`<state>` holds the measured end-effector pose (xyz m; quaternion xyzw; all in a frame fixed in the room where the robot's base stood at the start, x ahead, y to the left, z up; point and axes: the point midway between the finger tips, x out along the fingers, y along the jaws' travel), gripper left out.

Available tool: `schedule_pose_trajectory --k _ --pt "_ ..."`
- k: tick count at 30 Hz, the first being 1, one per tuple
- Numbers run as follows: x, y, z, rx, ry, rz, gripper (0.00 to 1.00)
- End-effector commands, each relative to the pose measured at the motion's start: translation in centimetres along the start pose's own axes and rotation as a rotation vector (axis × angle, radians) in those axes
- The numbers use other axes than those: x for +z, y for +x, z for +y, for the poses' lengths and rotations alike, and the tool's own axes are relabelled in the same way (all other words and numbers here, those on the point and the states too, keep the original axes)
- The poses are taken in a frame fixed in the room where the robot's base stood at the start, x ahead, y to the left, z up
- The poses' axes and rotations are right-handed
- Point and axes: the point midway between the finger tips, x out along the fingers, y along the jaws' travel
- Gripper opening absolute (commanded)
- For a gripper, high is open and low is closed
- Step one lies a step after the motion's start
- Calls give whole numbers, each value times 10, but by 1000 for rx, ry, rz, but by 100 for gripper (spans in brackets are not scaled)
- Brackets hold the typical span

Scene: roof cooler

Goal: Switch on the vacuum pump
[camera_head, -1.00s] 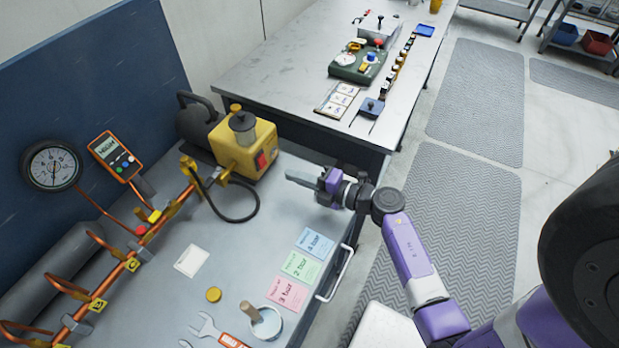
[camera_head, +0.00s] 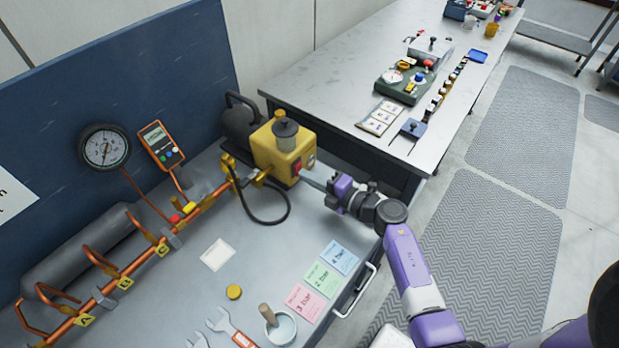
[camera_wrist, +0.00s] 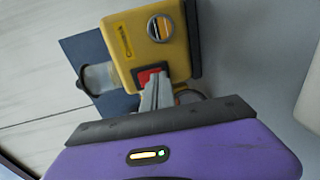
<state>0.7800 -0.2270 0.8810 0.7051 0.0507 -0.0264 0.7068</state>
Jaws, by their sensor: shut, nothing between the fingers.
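The yellow vacuum pump (camera_head: 274,150) with its dark motor stands at the back right of the grey workbench. Its red switch (camera_head: 297,167) sits on the face toward my gripper, and this switch also shows in the wrist view (camera_wrist: 147,76). My gripper (camera_head: 305,180) is shut and empty, its fingertips at or very close to the switch. In the wrist view the fingers (camera_wrist: 153,92) overlap the lower part of the red switch. I cannot tell whether they touch it or which way the switch is set.
A black hose (camera_head: 262,221) loops from the pump to the copper manifold (camera_head: 130,278). A gauge (camera_head: 104,148) and an orange handheld meter (camera_head: 160,145) are at the back panel. Coloured cards (camera_head: 322,278), a wrench (camera_head: 222,322) and a mortar-like cup (camera_head: 281,328) lie in front.

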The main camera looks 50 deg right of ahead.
Motion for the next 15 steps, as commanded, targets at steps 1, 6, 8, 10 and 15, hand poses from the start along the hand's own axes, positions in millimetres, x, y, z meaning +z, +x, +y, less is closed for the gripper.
schedule_pose_trajectory --k 1,6,8,10,15 --pt "0 2 -6 12 -1 1 0" --pt "0 3 -1 24 0 0 0" --pt "0 3 -1 24 0 0 0" --pt "0 2 -1 24 0 0 0" --pt "0 -17 -3 23 0 -2 0"
